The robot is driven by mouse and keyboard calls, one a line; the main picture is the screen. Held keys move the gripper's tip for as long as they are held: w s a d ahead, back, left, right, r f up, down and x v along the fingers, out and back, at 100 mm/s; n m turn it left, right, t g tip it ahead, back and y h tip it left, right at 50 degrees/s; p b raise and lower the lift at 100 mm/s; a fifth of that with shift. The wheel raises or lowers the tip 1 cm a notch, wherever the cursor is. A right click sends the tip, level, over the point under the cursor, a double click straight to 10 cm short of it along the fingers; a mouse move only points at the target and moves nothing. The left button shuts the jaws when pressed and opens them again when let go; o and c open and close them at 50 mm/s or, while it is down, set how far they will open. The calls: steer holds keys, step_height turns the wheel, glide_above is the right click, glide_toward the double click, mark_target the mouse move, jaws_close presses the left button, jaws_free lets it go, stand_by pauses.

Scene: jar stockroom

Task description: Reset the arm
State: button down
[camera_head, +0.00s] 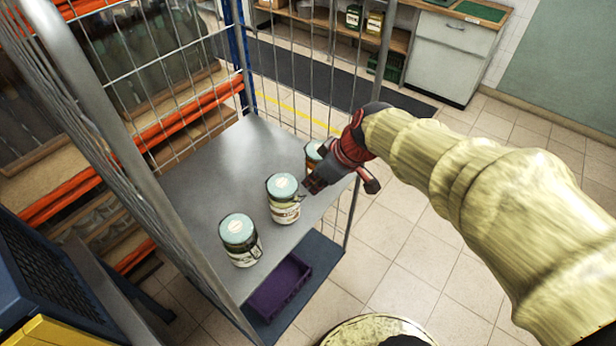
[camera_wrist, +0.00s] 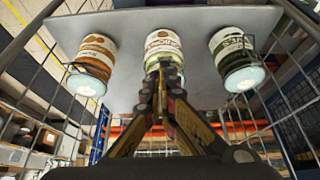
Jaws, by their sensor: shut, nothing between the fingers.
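My gripper (camera_head: 313,184) is shut and empty at the right edge of the cart's grey shelf (camera_head: 205,185), beside the middle jar. In the wrist view my closed fingertips (camera_wrist: 164,66) show in front of the middle jar (camera_wrist: 165,45); I cannot tell whether they touch it. Three jars with pale lids stand in a row: a near jar (camera_head: 240,242), a middle jar (camera_head: 284,205) and a far jar (camera_head: 313,153) partly hidden by my gripper. The wrist view is upside down and shows an orange-labelled jar (camera_wrist: 95,60) at left and a green-labelled jar (camera_wrist: 232,55) at right.
Wire mesh walls (camera_head: 165,70) and metal posts enclose the shelf's sides. A purple crate (camera_head: 280,288) sits on a lower level. Orange-beamed racking (camera_head: 60,195) stands at left. A counter with a white cabinet (camera_head: 448,60) is at the back. Tiled floor (camera_head: 400,240) is clear at right.

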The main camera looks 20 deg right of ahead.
steer(key=s+d+f, duration=0.2)
steer(key=s+d, duration=0.1)
steer(key=s, duration=0.2)
steer(key=shift+s+d+f+p, duration=0.15)
steer(key=shift+d+f+p, duration=0.1)
steer(key=shift+p, duration=0.05)
steer(key=s+d+r+m+g+h, duration=0.1)
steer(key=s+r+m+h, duration=0.15)
steer(key=s+m, duration=0.55)
steer(key=s+a+r+n+t, duration=0.1)
steer(key=s+a+r+t, duration=0.1)
steer(key=r, duration=0.6)
steer(key=shift+a+h, duration=0.35)
steer(key=shift+a, duration=0.15)
